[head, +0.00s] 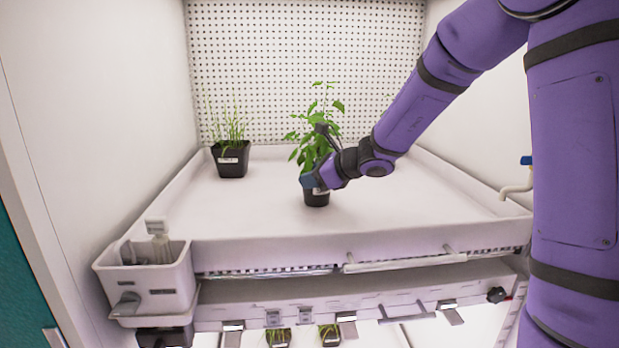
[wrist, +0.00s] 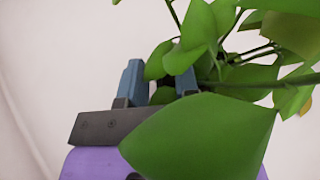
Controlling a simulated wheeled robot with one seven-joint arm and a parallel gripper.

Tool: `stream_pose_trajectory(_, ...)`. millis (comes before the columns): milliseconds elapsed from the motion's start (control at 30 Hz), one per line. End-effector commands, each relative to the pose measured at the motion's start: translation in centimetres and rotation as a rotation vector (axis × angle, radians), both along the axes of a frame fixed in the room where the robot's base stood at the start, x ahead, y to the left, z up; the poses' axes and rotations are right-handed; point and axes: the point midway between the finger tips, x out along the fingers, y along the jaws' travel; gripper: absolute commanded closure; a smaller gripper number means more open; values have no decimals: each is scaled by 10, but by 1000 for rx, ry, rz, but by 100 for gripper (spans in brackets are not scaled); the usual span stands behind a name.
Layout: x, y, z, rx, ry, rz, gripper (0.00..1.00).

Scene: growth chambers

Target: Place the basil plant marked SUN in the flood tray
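A leafy green plant (head: 316,130) in a small dark pot (head: 317,199) is in the middle of the wide white tray (head: 250,215) in the head view. Any marking on its pot is hidden or too small to read. My gripper (head: 312,181) is at the upper part of this pot, its blue fingers against or just in front of it. In the wrist view the two blue fingers (wrist: 160,82) stand apart, with leaves (wrist: 205,125) across and between them. The leaves hide the pot there, so I cannot tell whether the fingers grip it.
A grassy plant in a black pot (head: 232,160) with a pale label stands at the tray's back left. A white box (head: 150,280) hangs at the front left corner. A tap (head: 516,188) is at the right edge. Several pots show on a level below. The tray's front left is clear.

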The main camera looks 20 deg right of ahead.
Motion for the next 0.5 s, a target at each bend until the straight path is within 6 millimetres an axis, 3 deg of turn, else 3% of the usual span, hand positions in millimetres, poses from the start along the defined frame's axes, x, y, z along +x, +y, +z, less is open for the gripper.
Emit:
stream_pose_trajectory(333, -1, -1, 2, -1, -1, 0, 65)
stream_pose_trajectory(500, -12, -11, 10, -2, -3, -2, 65)
